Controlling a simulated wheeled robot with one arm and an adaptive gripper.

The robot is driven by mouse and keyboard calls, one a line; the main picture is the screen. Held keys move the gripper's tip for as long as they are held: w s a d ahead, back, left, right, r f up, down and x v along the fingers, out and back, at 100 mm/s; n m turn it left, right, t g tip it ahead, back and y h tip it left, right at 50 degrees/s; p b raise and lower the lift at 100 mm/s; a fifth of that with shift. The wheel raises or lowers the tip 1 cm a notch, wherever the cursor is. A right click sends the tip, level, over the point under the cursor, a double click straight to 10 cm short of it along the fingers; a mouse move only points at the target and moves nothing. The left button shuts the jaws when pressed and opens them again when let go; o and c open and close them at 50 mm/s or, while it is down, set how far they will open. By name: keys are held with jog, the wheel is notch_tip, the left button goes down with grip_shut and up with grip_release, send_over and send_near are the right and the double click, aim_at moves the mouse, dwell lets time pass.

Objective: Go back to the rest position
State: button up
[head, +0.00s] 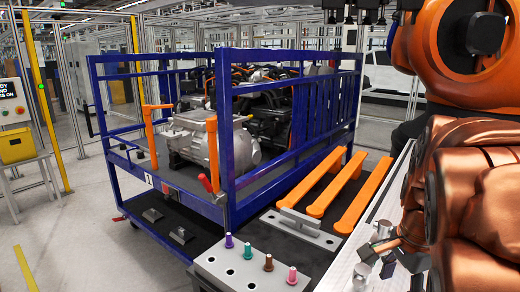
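My arm, in orange and copper, fills the right side of the head view. My gripper (378,251) shows low at the right, beside the arm's lower links and above the light metal work surface (340,279). It is small and partly hidden by the arm, so I cannot tell how far its fingers are apart. I see nothing clearly held in it. No rest position is marked in the view.
A blue cart (222,140) carries a grey drive unit (208,138). Orange rails (335,185) lie at its right. A grey block (250,268) in front holds several coloured pegs. A yellow box (17,145) stands far left. Open floor (75,245) lies at the left.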

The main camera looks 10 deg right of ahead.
jog(key=s+a+f+n+g, duration=0.3)
jog(key=s+a+f+n, duration=0.7)
jog(key=s+a+n, duration=0.4)
jog(key=shift+a+n, duration=0.3)
jog(key=shift+n, duration=1.3)
